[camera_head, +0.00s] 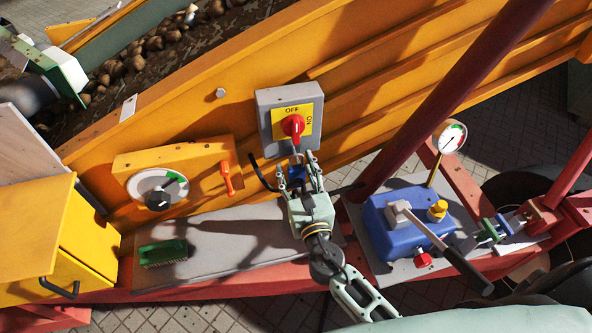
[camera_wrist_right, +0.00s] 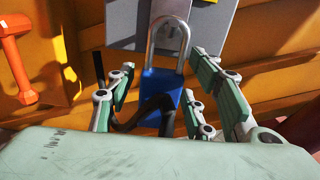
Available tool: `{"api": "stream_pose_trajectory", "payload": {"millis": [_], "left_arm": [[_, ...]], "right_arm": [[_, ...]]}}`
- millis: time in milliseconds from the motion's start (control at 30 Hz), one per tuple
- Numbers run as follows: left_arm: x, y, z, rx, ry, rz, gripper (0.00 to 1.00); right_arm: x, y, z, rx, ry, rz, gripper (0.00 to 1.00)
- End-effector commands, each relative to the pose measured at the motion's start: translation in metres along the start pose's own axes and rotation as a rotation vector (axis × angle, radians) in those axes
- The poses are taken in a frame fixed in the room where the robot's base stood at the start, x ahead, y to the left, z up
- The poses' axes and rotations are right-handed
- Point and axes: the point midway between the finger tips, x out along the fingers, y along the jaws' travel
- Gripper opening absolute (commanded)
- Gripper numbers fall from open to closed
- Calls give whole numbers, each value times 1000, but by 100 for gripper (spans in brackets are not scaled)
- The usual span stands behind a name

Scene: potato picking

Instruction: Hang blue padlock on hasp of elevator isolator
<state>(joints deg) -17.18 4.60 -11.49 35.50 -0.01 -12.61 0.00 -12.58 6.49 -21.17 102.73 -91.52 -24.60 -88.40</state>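The isolator (camera_head: 268,121) is a grey box with a yellow OFF/ON plate and a red knob (camera_head: 293,126) on the orange wall. The blue padlock (camera_head: 297,171) is upright below the knob, and its silver shackle points up. In the right wrist view the padlock (camera_wrist_right: 163,85) stands between my right gripper's fingers (camera_wrist_right: 165,98), with gaps visible; they look open around it. The shackle overlaps the box's lower part; I cannot tell whether it passes through the hasp. My right gripper (camera_head: 299,174) is just below the isolator.
A black cable (camera_wrist_right: 150,108) bends close to the padlock and fingers. An orange handle (camera_head: 227,178) and a dial (camera_head: 158,189) are to the left. A green brush (camera_head: 163,252) lies on the grey shelf (camera_head: 215,262). A blue pump unit (camera_head: 385,225) stands right.

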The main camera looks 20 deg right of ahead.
Motion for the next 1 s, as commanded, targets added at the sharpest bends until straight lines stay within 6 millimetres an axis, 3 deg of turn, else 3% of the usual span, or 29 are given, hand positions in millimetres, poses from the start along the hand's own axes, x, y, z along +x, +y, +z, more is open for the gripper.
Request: {"api": "stream_pose_trajectory", "payload": {"millis": [300,433,800,1000], "left_arm": [[0,-1,0,-3,1,-1,30],[0,-1,0,-2,1,-1,30],[0,0,0,-1,0,0,30],[0,0,0,-1,0,0,30]], "right_arm": [[-1,0,-1,0,1,0,53],[-11,0,-1,-1,3,0,53],[-86,0,-2,-2,4,1,53],[-113,0,-1,-1,2,1,53]]}}
